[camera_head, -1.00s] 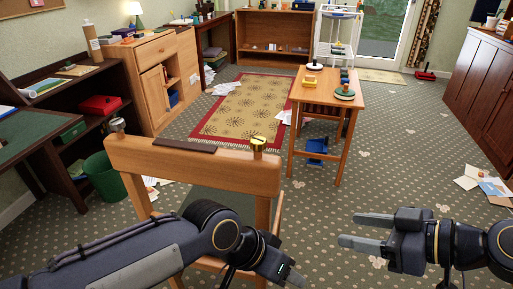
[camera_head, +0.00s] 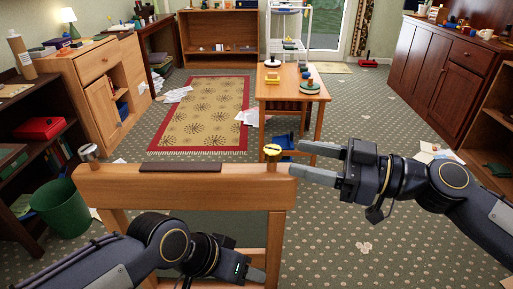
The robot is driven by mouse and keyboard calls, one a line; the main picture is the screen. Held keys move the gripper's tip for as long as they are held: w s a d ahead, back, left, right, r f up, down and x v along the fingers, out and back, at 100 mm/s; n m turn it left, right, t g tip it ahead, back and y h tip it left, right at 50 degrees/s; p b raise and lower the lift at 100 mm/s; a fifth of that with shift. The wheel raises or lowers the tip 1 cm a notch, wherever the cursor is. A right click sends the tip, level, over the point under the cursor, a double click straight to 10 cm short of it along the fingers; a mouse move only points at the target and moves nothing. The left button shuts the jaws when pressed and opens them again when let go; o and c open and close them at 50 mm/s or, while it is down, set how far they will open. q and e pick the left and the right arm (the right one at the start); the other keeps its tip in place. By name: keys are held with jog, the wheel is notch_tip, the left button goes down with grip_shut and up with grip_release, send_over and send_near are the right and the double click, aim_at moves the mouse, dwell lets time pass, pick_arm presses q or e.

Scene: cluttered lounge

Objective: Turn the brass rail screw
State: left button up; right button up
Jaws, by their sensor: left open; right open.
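The brass rail screw (camera_head: 272,151) stands upright on the right end of the wooden rail (camera_head: 130,186). A silver screw (camera_head: 89,152) stands on the rail's left end, and a dark strip (camera_head: 180,167) lies between them. My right gripper (camera_head: 312,162) is open, just right of the brass screw, with its fingers pointing left toward it. A gap shows between the fingertips and the screw. My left gripper (camera_head: 254,275) is low in front of the rail's right post, apart from the brass screw; it is open, though its fingers overlap in this view.
A wooden table (camera_head: 291,90) with small toys stands behind the rail. A green bin (camera_head: 60,207) is at the left, beside a dark shelf. A red-bordered rug (camera_head: 203,114) covers the floor beyond. Patterned floor at the right is mostly clear.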

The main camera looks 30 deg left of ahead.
aim_at(272, 149)
jog(key=x, duration=0.6)
jog(key=shift+a, duration=0.4)
jog(key=shift+b, duration=0.3)
jog(key=c, duration=1)
jog(key=shift+o, duration=0.2)
jog(key=shift+f, duration=0.1)
